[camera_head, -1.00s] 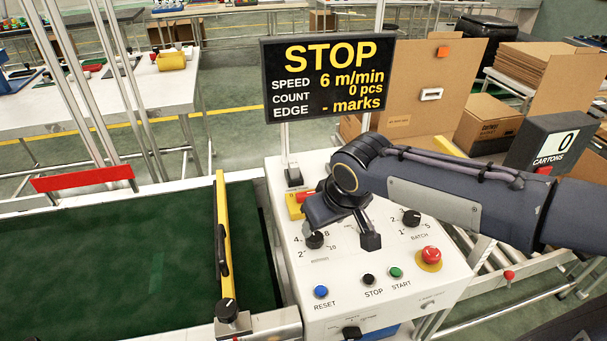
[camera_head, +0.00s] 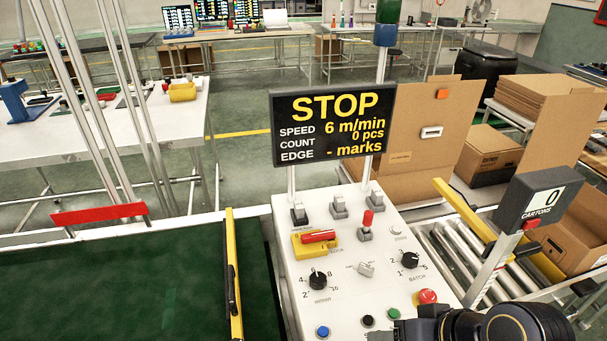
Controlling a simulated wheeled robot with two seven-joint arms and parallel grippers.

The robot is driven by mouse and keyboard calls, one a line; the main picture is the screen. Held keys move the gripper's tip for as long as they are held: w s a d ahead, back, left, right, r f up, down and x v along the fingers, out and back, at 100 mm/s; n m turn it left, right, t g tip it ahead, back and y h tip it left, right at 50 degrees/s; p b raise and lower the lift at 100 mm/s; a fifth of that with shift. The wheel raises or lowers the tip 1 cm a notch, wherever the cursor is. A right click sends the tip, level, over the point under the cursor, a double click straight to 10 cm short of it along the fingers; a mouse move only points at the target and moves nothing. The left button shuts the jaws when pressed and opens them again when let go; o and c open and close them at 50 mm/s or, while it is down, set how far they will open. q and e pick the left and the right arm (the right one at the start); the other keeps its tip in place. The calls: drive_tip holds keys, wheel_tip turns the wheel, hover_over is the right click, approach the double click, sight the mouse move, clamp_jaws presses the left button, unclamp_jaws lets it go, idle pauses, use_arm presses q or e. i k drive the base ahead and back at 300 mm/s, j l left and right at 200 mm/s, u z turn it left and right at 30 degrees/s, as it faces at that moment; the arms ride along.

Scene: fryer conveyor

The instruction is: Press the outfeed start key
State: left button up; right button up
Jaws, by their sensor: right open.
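The green start key (camera_head: 394,313) shows low on the white control panel (camera_head: 345,295), right of the black stop key (camera_head: 368,320) and the blue reset key (camera_head: 322,331). The lettering below these keys is out of the frame. My right gripper (camera_head: 404,329) is at the bottom edge, just below and right of the green key. It is open, but its fingertips are partly cut off, and I cannot tell whether it touches the key. The display (camera_head: 333,125) reads STOP, 6 m/min, 0 pcs. My left gripper is not in view.
A red mushroom button (camera_head: 427,296) is close above my right arm. Dials, switches and a red-handled yellow switch (camera_head: 318,237) stand higher on the panel. The green conveyor belt (camera_head: 110,295) lies left, and rollers with a CARTONS counter (camera_head: 540,202) stand right.

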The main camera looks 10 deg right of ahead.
sight(393, 314)
drive_tip(key=l+z, duration=0.2)
drive_tip(key=z, duration=0.25)
drive_tip(key=l+z, duration=0.25)
drive_tip(key=z, duration=0.25)
